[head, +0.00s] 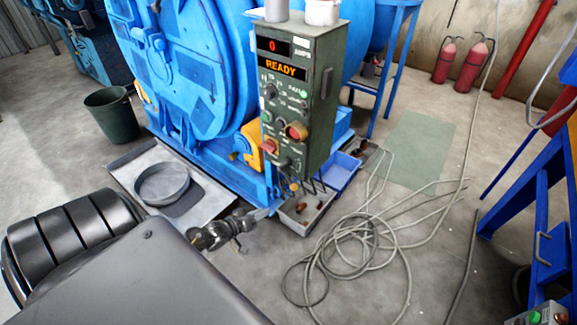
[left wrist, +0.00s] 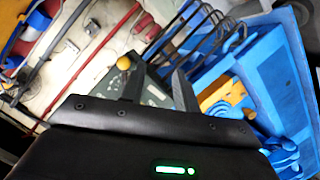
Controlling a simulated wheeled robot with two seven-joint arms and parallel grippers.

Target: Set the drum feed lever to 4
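The green control box (head: 320,95) stands in front of the blue drum machine. Its upper display reads 0 and its lower display (head: 281,68) reads READY. Its front carries small knobs, lamps, an orange-red knob (head: 297,131) and a red button (head: 269,146). I cannot tell which control is the drum feed lever or read its setting. My left gripper (head: 262,213) is low, below the box. In the left wrist view its fingers (left wrist: 157,88) are apart with nothing seen held between them. A yellow ball knob (left wrist: 123,62) shows near the left finger; contact cannot be told.
A grey tray (head: 225,202) holds a round pan (head: 162,184) on the floor. A dark bucket (head: 112,115) stands at left. Loose cables (head: 360,245) lie coiled on the floor at right. Red extinguishers (head: 458,62) stand by the back wall.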

